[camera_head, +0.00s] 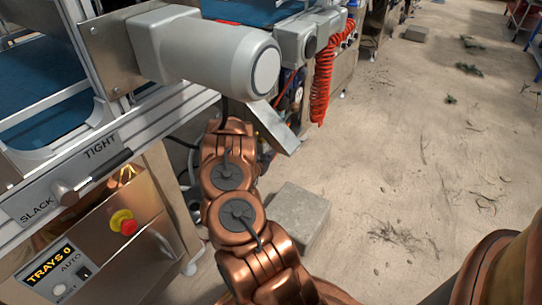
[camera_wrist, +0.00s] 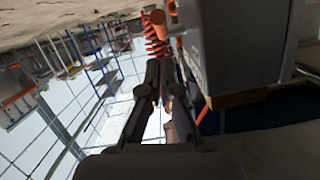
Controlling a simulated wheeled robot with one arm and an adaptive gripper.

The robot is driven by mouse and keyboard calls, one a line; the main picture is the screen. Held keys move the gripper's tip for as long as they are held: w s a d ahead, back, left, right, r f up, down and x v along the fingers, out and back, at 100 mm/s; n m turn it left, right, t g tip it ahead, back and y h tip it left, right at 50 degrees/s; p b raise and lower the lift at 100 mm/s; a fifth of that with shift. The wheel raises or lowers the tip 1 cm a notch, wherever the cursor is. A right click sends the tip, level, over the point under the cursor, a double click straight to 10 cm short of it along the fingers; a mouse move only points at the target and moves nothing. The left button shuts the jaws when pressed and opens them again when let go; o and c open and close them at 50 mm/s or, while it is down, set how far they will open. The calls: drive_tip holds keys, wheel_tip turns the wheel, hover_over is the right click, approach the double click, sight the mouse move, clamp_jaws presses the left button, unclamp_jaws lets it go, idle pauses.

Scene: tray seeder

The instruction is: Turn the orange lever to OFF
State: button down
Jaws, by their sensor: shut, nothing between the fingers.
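My gripper (camera_wrist: 153,72) shows in the wrist view with its two dark fingers together and nothing between them. In the head view its fingers are hidden behind the grey motor housing (camera_head: 215,50); only my copper arm shows below it. I cannot make out the orange lever for certain. A short orange cylinder (camera_wrist: 158,17) shows in the wrist view beyond the fingertips, close to a grey box (camera_wrist: 232,45); it may be the lever. The fingers look apart from it, and its OFF marking is not readable.
A red coiled hose (camera_head: 322,82) hangs from the machine; it also shows in the wrist view (camera_wrist: 155,42). A red stop button (camera_head: 127,226) sits on the front panel. A concrete block (camera_head: 298,214) lies on the floor by my arm. The floor at right is mostly open.

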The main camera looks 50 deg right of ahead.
drive_tip(key=f+b+v, duration=0.1)
drive_tip(key=f+v, duration=0.1)
drive_tip(key=v, duration=0.8)
drive_tip(key=shift+s+a, duration=0.15)
drive_tip(key=shift+a, duration=0.15)
drive_tip(key=shift+f, duration=0.1)
